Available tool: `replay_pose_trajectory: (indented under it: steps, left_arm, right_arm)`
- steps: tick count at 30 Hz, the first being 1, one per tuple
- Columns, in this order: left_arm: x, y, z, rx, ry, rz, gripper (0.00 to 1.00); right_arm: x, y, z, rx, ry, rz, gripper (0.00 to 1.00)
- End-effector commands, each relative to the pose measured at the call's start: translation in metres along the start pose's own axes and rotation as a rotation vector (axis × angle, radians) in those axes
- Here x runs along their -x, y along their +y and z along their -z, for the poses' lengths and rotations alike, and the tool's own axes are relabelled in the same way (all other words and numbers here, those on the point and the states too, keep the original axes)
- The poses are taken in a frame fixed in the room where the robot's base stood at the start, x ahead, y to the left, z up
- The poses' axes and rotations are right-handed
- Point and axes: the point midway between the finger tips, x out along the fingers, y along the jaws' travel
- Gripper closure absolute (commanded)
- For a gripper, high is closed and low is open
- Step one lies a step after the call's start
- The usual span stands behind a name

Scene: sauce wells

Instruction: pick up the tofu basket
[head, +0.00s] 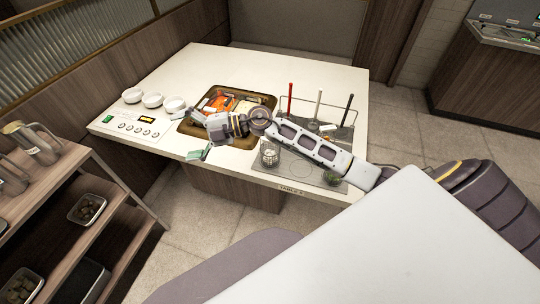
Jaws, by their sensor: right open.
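Several wire baskets stand on the grey rack plate (300,167) at the right of the table. One wire basket (269,155) stands just in front of my right forearm. Another basket (332,178) with dark green content is by the plate's front edge. Upright red (290,97), white (318,105) and black (350,108) handles rise behind my arm. I cannot tell which basket holds tofu, as my forearm hides part of the rack. My right gripper (203,121) is open and empty, reaching past the baskets over the pot's left part. My left gripper is not in view.
A divided pot (265,100) with orange and pale broth is set into the white table (210,68). Three white bowls (153,100) and a control panel (135,124) are at the left. A small green item (199,153) is at the front edge. A shelf (95,208) stands front left.

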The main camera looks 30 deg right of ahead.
Motion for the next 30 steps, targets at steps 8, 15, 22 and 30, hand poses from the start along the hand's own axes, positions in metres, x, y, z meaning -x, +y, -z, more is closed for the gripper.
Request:
replay_pose_trajectory:
  steps: [8, 15, 22, 30]
  left_arm:
    - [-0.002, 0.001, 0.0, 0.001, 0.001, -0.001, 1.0]
    - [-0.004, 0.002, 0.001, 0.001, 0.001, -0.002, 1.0]
    - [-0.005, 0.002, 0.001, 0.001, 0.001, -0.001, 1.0]
    - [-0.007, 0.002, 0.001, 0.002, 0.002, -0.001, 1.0]
  right_arm:
    - [0.021, -0.038, -0.017, 0.072, -0.008, 0.325, 0.0]
    - [0.061, -0.066, -0.045, 0.094, -0.086, 0.611, 0.0]
    - [0.117, -0.078, -0.079, 0.082, -0.224, 0.875, 0.0]
    - [0.201, -0.072, -0.114, 0.023, -0.456, 1.153, 0.0]
